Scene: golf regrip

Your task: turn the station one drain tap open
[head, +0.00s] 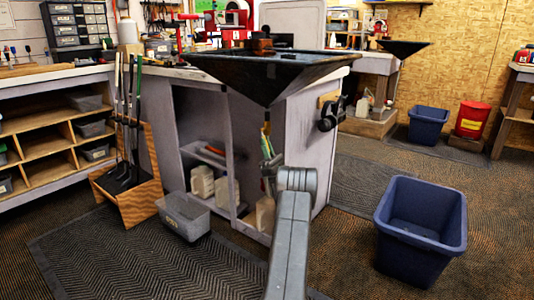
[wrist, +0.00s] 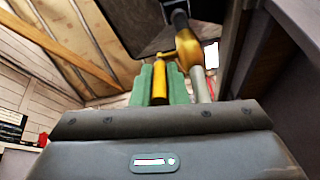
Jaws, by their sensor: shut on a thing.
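The station one drain tap shows in the wrist view as a brass body (wrist: 189,48) under the black drain basin, with a yellow handle (wrist: 160,84). A pale outlet pipe (wrist: 201,86) runs beside the handle, roughly alongside it. My gripper (wrist: 160,72) has green fingers and is shut on the yellow handle. In the head view my gripper (head: 267,150) reaches up below the point of the black funnel-shaped basin (head: 262,75). There the tap is tiny and mostly hidden by the fingers.
The bench cabinet (head: 300,140) stands close behind and beside my gripper, with headphones (head: 330,112) on its side. A blue bin (head: 420,230) is on the floor at right. A clear tub (head: 185,215) and club rack (head: 130,185) are at left.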

